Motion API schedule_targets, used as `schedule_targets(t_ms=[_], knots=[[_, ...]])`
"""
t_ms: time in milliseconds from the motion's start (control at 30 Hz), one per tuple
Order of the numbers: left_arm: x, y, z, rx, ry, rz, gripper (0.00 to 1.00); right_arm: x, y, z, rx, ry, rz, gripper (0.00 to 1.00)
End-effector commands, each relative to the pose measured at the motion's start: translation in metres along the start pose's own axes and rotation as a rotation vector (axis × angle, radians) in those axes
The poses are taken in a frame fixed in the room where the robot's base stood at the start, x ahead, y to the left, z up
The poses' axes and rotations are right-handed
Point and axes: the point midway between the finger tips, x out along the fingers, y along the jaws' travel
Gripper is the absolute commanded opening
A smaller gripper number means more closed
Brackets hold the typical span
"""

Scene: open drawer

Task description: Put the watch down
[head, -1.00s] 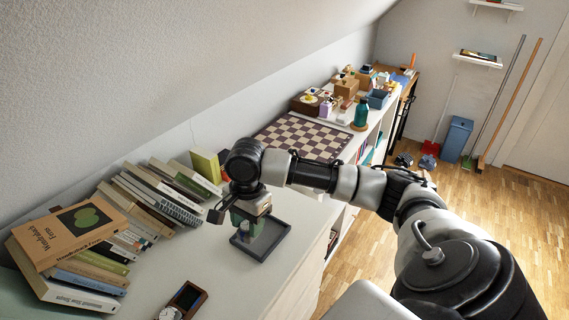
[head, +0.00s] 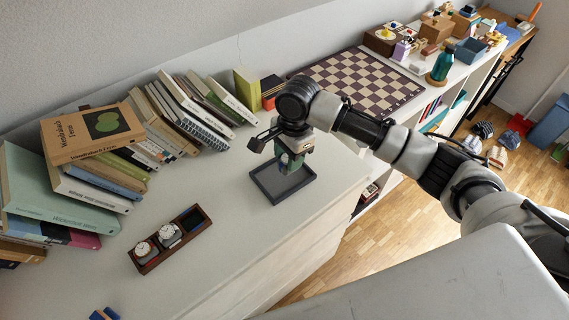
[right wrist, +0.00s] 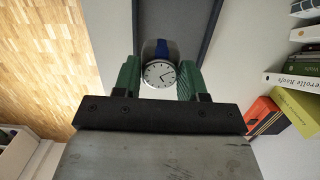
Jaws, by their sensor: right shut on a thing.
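The watch (right wrist: 159,73) has a round white dial with dark hands and a blue strap. In the right wrist view it sits between the green fingers of my right gripper (right wrist: 158,80), which is shut on it. In the head view my right gripper (head: 289,163) points down over a dark grey tray (head: 272,196) on the white cabinet top; the watch is mostly hidden there. I cannot tell whether the watch touches the tray floor. A brown watch box (head: 146,262) with two other watches (head: 168,236) stands nearer, to the left. My left gripper is not in view.
Many books (head: 90,170) stand and lie along the wall at the left. A chessboard (head: 357,83) lies behind the tray. A blue object (head: 104,314) is at the bottom edge. The cabinet top between box and tray is clear.

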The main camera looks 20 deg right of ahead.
Motion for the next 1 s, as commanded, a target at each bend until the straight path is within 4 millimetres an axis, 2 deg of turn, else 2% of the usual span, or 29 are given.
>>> schedule_targets(t_ms=[33,167,300,500,900,933,1000], knots=[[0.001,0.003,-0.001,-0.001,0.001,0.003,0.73,0.004,-0.008,0.001,0.0,-0.001,0.0,0.17],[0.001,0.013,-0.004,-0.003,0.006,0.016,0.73,0.011,-0.018,0.001,0.0,-0.001,0.0,0.17],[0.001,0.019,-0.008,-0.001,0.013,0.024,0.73,0.024,-0.019,-0.001,0.0,0.001,0.003,0.17],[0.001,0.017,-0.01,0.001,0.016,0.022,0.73,0.049,-0.019,-0.004,-0.001,0.001,-0.001,0.17],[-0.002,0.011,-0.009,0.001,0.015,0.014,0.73,0.054,-0.018,-0.004,0.0,-0.001,0.001,0.17],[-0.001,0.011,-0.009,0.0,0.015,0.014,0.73,0.054,-0.018,-0.004,0.0,0.0,0.0,0.46],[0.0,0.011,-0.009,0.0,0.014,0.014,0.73,0.054,-0.018,-0.004,-0.001,0.0,0.0,0.57]])
